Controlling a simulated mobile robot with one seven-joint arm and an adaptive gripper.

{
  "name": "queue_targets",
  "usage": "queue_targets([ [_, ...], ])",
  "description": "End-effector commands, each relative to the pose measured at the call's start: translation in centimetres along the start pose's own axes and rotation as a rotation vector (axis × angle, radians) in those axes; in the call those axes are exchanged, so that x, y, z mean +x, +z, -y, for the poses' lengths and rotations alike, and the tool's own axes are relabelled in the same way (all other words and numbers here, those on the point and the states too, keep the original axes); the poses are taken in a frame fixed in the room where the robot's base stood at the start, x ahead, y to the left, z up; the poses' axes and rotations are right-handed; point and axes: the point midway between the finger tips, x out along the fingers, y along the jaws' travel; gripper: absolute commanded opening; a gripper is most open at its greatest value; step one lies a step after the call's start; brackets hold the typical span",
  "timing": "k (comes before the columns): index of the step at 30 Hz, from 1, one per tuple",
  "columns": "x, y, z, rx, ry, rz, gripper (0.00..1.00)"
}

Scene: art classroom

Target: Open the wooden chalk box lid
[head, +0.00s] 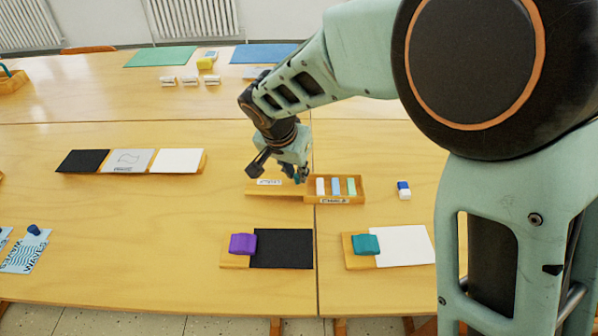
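The wooden chalk box (358,199) stands on the table near the middle, with a "CHALK" label on its front. Its right part is uncovered and shows white, blue and green chalk sticks. A flat wooden piece with a white label, which looks like the lid (255,188), extends to the left of the box. My gripper (301,177) points down at the box's left end, where the lid and box meet. Its fingers are small and partly hidden, so I cannot tell whether they touch the lid or hold anything.
A blue-and-white eraser (404,190) lies right of the box. In front are a purple clip on a board with black paper (284,249) and a teal clip on one with white paper (405,246). A wooden strip with three cards (128,160) lies left. Table between is clear.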

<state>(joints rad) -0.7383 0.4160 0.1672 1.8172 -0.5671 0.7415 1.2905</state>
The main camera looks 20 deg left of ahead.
Motion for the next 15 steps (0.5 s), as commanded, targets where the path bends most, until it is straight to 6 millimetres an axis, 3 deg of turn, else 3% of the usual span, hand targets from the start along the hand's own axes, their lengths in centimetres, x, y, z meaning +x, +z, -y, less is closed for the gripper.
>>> queue_targets([
  [4, -0.01, -0.03, -0.02, 0.000, 0.000, 0.000, 0.32],
  [15, -0.72, -0.06, 0.02, 0.000, -0.001, -0.001, 0.32],
])
